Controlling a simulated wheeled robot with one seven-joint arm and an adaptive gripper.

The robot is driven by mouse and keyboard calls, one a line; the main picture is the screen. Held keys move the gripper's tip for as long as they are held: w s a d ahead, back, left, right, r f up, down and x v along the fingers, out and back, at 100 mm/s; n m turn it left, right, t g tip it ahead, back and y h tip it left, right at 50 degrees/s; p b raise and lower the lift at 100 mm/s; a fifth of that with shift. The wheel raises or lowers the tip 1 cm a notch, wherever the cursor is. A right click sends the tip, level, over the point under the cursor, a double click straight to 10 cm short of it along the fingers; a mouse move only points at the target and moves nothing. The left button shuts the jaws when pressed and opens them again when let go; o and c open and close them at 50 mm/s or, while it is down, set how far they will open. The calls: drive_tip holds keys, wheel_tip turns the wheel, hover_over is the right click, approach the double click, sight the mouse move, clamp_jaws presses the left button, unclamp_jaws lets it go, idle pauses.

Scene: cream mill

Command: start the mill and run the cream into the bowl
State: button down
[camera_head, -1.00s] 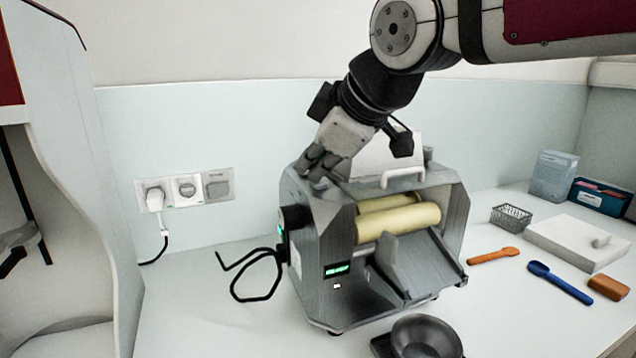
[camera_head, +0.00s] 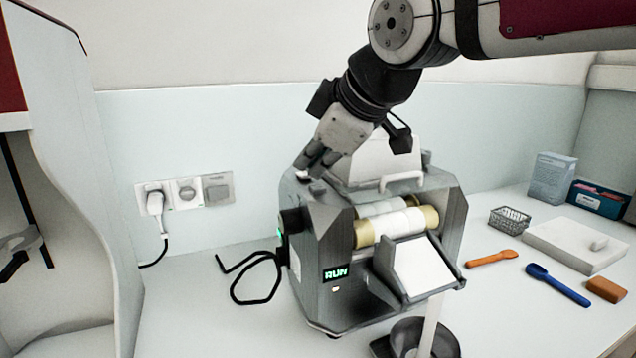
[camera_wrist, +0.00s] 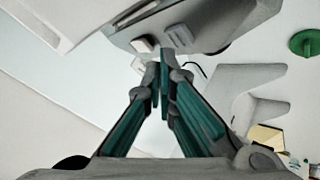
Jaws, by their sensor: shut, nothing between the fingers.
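The grey mill (camera_head: 330,240) stands on the worktop, and its green display (camera_head: 336,273) reads RUN. White cream (camera_head: 385,216) coats the middle of its yellowish rollers (camera_head: 364,234). More cream lies on the sloping apron (camera_head: 386,265), and a white stream (camera_head: 429,322) falls from its lip into the dark bowl (camera_head: 447,345). The bowl is cut by the lower picture edge. My gripper (camera_head: 308,166) is shut and empty, just above the mill's top left corner.
A black cable loops left of the mill, and a plug sits in the wall sockets (camera_head: 187,193).

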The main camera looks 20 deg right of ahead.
sight(314, 188)
drive_tip(key=shift+r, duration=0.1)
drive_tip(key=shift+r+p, duration=1.5)
drive_tip(key=shift+r, duration=1.05)
drive_tip(key=shift+f, duration=0.1)
drive_tip(key=s+f+m+g+p, duration=0.1)
drive_tip(key=s+f+m, duration=0.2)
drive_tip(key=s, duration=0.5)
drive_tip(key=s+f+m+g+h+p, duration=0.1)
drive_tip(key=s+f+m, duration=0.3)
drive_tip(key=s, duration=0.4)
drive_tip(key=s+d+f+m+g+h+p, duration=0.1)
drive_tip(key=s+f+m, duration=0.3)
drive_tip(key=s, duration=0.4)
drive_tip(key=shift+s+f+g+p, duration=0.4)
drive_tip(key=shift+f+g+p, duration=0.25)
drive_tip(key=shift+g+p, duration=0.25)
idle(1.9)
